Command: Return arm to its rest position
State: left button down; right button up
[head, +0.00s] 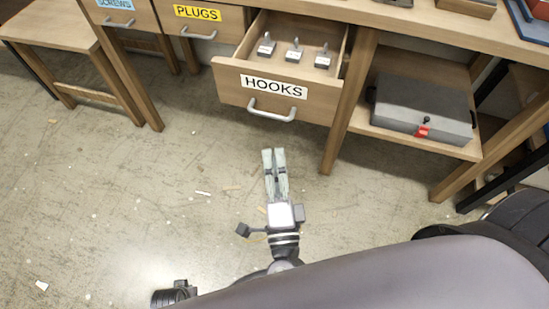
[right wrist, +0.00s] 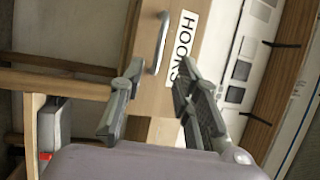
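The drawer's handle (head: 271,112) is apart from the fingertips in the head view. The handle also shows beyond the fingers in the right wrist view (right wrist: 158,45). My left gripper is in neither view.
Three small hooks (head: 293,54) stand in the drawer. The PLUGS drawer (head: 222,18) is left of it. A grey toolbox (head: 420,103) sits on a shelf at right. A wooden stool (head: 60,25) stands at left. The floor (head: 100,200) has small scraps and is otherwise clear.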

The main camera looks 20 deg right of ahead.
jog(key=shift+a+f, duration=0.1)
